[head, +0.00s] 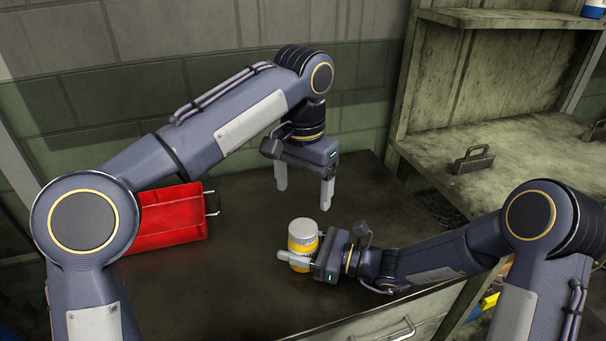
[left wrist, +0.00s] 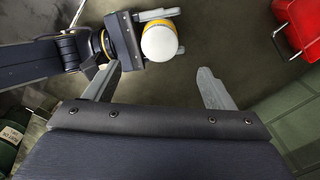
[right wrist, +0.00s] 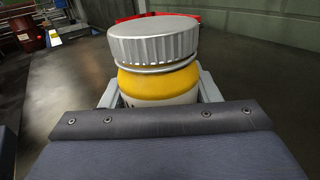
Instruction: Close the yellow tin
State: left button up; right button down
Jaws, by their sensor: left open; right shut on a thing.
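The yellow tin (head: 302,243) stands upright just above or on the dark worktop; I cannot tell which. My right gripper (head: 305,252) is shut around its body from the right. A ribbed grey-white lid (head: 303,227) sits on top of the tin. In the right wrist view the lid (right wrist: 153,42) covers the mouth, with a thin pale rim between it and the yellow body (right wrist: 158,82). My left gripper (head: 304,196) is open and empty, pointing down, above and behind the tin. In the left wrist view the lid (left wrist: 159,42) shows beyond the open fingers.
A red toolbox (head: 170,222) with a metal handle lies left on the worktop (head: 245,270). A wooden shelf unit (head: 520,135) stands at the right, with a dark metal handled object (head: 474,158) on it. A tiled wall closes the back. The worktop around the tin is clear.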

aim_at(317, 250)
pick_arm(q)
jog(key=shift+r, duration=1.4)
pick_arm(e)
jog(key=shift+c, duration=2.1)
grip_release()
jog(key=v, duration=0.7)
jog(key=shift+s+d, duration=0.15)
jog(key=shift+d, duration=0.25)
pick_arm(q)
jog(key=shift+f, duration=0.2)
